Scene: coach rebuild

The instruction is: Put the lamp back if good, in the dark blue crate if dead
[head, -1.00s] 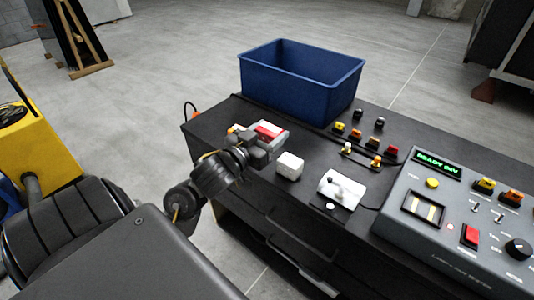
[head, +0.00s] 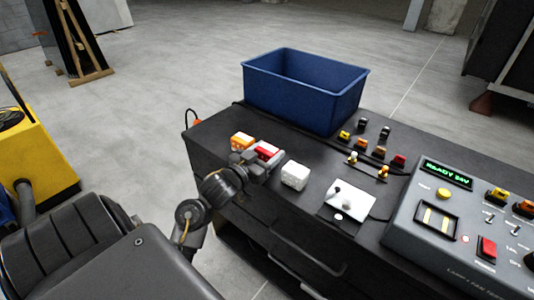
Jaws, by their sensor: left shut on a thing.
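My left gripper (head: 262,160) is shut on a red-topped block with white sides, which I take to be the lamp (head: 266,150). The jaws hide its lower part, so I cannot tell whether it touches the bench. It is between an orange block (head: 242,141) and a white block (head: 294,175) near the bench's left front edge. The dark blue crate (head: 300,94) stands behind on the bench and looks empty as far as I can see inside. The grey tester (head: 450,240) at the right shows "READY 24V" in green. My right gripper is out of view.
A white plate with a round fitting (head: 346,200) lies right of the white block. Several small coloured pieces (head: 378,152) stand in rows behind it. A yellow machine (head: 38,150) stands on the floor at left.

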